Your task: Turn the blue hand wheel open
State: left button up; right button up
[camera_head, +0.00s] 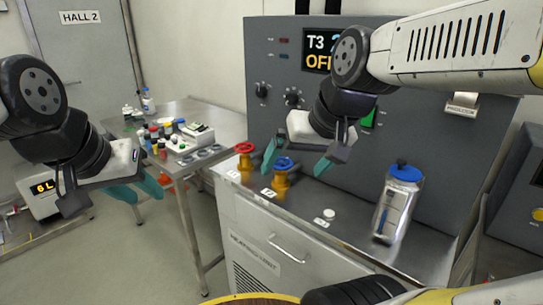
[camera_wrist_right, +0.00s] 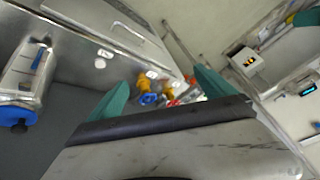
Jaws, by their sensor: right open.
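The blue hand wheel (camera_head: 284,163) sits on top of a yellow valve body (camera_head: 281,181) on the steel counter, below a grey control panel. My right gripper (camera_head: 296,165) is open around or in front of the wheel in the head view; its teal fingers appear on either side of it. In the right wrist view the blue wheel (camera_wrist_right: 149,98) shows small and at a distance between the two teal fingers (camera_wrist_right: 160,92), so the gripper is apart from it. My left gripper (camera_head: 152,189) hangs at the left, away from the valves, with teal fingers; it appears empty.
A red hand wheel (camera_head: 244,148) on a yellow valve stands just left of the blue one. A blue-capped canister (camera_head: 399,200) stands on the counter at right. A side table (camera_head: 222,120) holds several bottles and small items. The grey panel (camera_head: 262,60) rises behind the counter.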

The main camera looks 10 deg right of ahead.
jog(key=w+d+r+m+g, duration=0.1)
jog(key=w+d+m, duration=0.1)
jog(key=w, duration=0.5)
jog(key=m+g+h, duration=0.2)
jog(key=m+g, duration=0.2)
jog(key=m, duration=0.2)
send_near(281, 162)
jog(key=shift+a+f, duration=0.1)
jog(key=shift+w+f+g+h, duration=0.3)
jog(key=shift+w+f, duration=0.05)
jog(key=shift+f, duration=0.15)
notch_tip(281, 162, down, 7)
jog(key=shift+f, duration=0.2)
jog(key=c, duration=1.4)
